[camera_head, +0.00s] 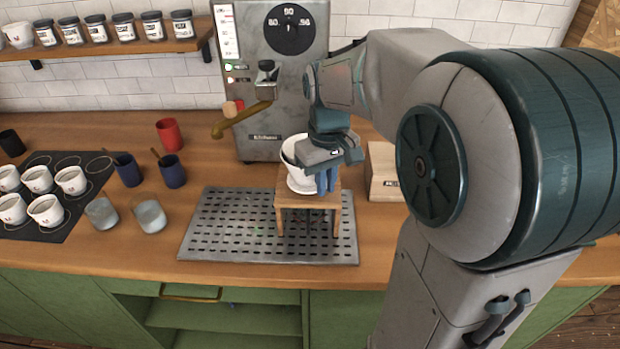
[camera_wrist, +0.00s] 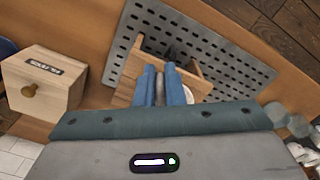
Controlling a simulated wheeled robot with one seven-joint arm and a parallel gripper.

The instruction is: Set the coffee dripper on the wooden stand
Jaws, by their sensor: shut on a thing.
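The white coffee dripper (camera_head: 293,152) is upright at the top of the small wooden stand (camera_head: 307,201) in the head view. I cannot tell if its base touches the stand top or hovers just above it. My gripper (camera_head: 326,182) is at the dripper's right side, its blue fingers pointing down and shut on it. In the wrist view my gripper (camera_wrist: 160,84) has a narrow grey part between its fingers, likely the handle. A sliver of the dripper (camera_wrist: 189,95) shows beside the fingers, and the stand (camera_wrist: 196,83) lies beneath. My gripper hides most of the dripper there.
The stand is on a perforated metal tray (camera_head: 215,225). A wooden box (camera_head: 383,178) with a knob stands to the right, close to my gripper. The grey machine (camera_head: 270,90) rises behind. Cups and tumblers (camera_head: 149,216) stand left; the tray's left part is clear.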

